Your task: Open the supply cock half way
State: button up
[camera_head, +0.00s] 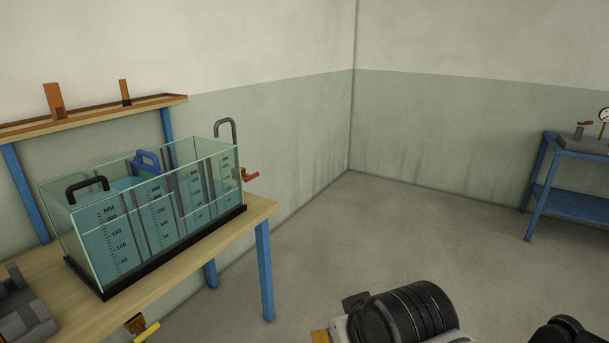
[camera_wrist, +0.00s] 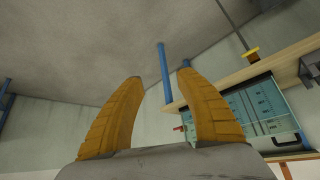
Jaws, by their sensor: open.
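A glass flume tank (camera_head: 150,225) with blue water and millimetre scales stands on a wooden table. A red-handled cock (camera_head: 250,177) sits on its right end, below a bent grey pipe (camera_head: 227,127). A yellow-handled cock (camera_head: 147,332) hangs below the table's front edge; it also shows in the wrist view (camera_wrist: 251,55). No label shows which cock is the supply. In the wrist view, my gripper (camera_wrist: 161,84) has its two orange fingers spread and nothing between them.
A grey object (camera_head: 25,310) lies on the table's left. A shelf (camera_head: 95,116) runs behind. A blue stand (camera_head: 570,204) with a gauge is at far right.

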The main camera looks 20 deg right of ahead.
aim_at(249, 177)
jog(key=i+l, duration=0.1)
jog(key=i, duration=0.4)
jog(key=i+l+u, duration=0.1)
jog(key=i, duration=0.4)
